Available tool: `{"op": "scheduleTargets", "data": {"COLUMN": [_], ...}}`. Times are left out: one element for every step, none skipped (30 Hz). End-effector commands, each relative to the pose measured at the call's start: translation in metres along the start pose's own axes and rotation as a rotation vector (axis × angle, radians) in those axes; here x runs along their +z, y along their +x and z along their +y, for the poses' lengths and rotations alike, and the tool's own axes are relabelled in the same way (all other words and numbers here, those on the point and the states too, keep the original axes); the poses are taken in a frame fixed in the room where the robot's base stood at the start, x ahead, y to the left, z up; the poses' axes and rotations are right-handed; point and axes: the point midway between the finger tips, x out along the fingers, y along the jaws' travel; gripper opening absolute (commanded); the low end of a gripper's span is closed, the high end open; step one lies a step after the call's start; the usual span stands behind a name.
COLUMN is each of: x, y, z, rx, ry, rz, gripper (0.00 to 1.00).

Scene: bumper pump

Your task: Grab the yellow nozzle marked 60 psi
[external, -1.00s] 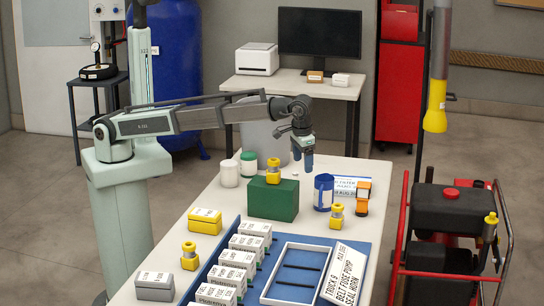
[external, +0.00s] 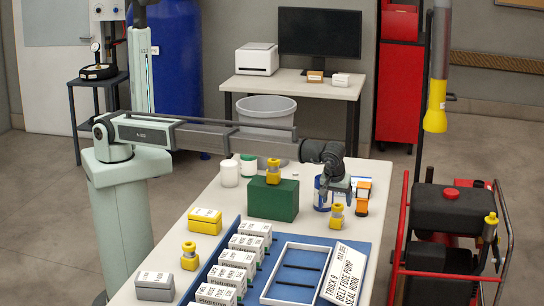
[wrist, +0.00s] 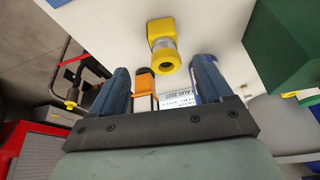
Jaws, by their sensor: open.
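A yellow nozzle with a silver collar (external: 337,210) stands on the white table near the right edge; it also shows in the wrist view (wrist: 162,35), ahead of and between my fingers. My gripper (wrist: 162,76) is open and empty, apart from that nozzle. In the external view my gripper (external: 338,190) hangs just above and behind it. Similar yellow nozzles stand on the green block (external: 273,172), at the table's left (external: 189,257) and on the red-framed machine (external: 489,230). No psi marking is readable on any of them.
The green block (external: 272,201) is left of my gripper. A blue can (external: 318,196), partly hidden, and an orange item (external: 363,190) are close by. A blue tray (external: 255,291) with white boxes and a sign lies in front. The red-framed machine (external: 450,240) stands right of the table.

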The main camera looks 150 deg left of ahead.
Motion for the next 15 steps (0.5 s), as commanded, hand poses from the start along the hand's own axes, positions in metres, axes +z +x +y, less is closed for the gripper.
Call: {"op": "scheduleTargets", "data": {"x": [0.0, 0.0, 0.0, 0.0, 0.0, 0.0, 0.0, 0.0, 0.0, 0.0, 0.0, 0.0, 0.0, 0.0, 0.0], "y": [0.01, 0.015, 0.023, 0.028, 0.033, 0.039, 0.043, 0.047, 0.051, 0.053, 0.055, 0.056, 0.057, 0.058, 0.06], "z": [-0.001, -0.001, -0.001, -0.001, -0.001, -0.001, -0.001, -0.001, -0.001, -0.001, -0.001, -0.001, -0.001, -0.001, -0.001], "rx": [-0.002, -0.003, -0.002, -0.002, -0.002, -0.002, -0.002, -0.002, -0.001, -0.001, -0.001, 0.0, 0.0, 0.0, 0.0], "ry": [0.0, 0.0, 0.001, 0.001, 0.001, 0.001, 0.001, 0.002, 0.002, 0.002, 0.002, 0.002, 0.002, 0.002, 0.002], "rz": [0.0, 0.0, 0.0, 0.0, 0.0, -0.001, -0.001, -0.001, -0.001, -0.001, -0.001, -0.001, -0.001, -0.001, -0.001], "gripper": [0.79, 0.79, 0.79, 0.79, 0.79, 0.79, 0.79, 0.79, 0.79, 0.79, 0.79, 0.79, 0.79, 0.79, 0.79]}}
